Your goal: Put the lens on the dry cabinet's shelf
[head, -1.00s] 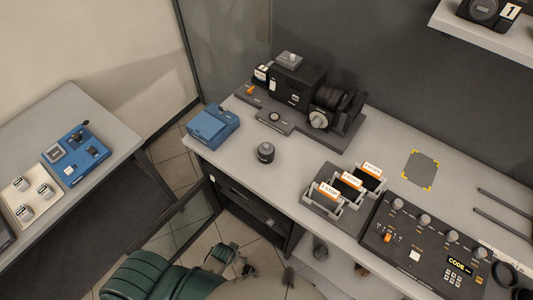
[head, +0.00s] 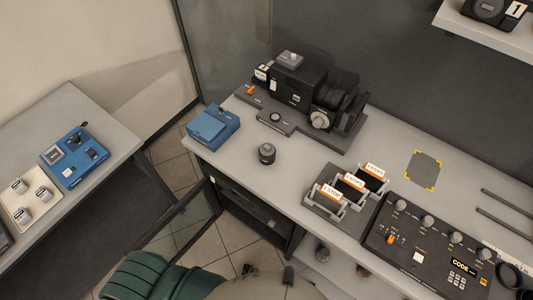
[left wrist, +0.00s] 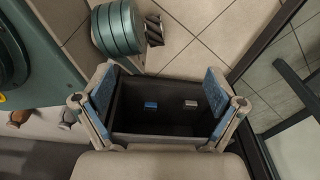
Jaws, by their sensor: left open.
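A small dark round piece with a knob-like top, which looks like the lens (head: 267,153), stands upright on the bench in the head view. The dry cabinet (head: 246,205) appears to be the dark compartment under the bench's left end. Its glass door (head: 182,226) stands swung open. In the left wrist view my left gripper (left wrist: 160,100) is open, its blue-padded fingers wide apart. A dark recess with a small blue patch and a small grey patch shows between them; I cannot tell what it is. I see nothing held. My right gripper is not in view.
On the bench are a blue box (head: 213,125), a large camera rig (head: 300,90), a rack of orange-labelled cards (head: 345,190) and a control panel (head: 430,240). A marked grey patch (head: 423,169) is clear. A side table (head: 95,110) stands left. Tiled floor lies below.

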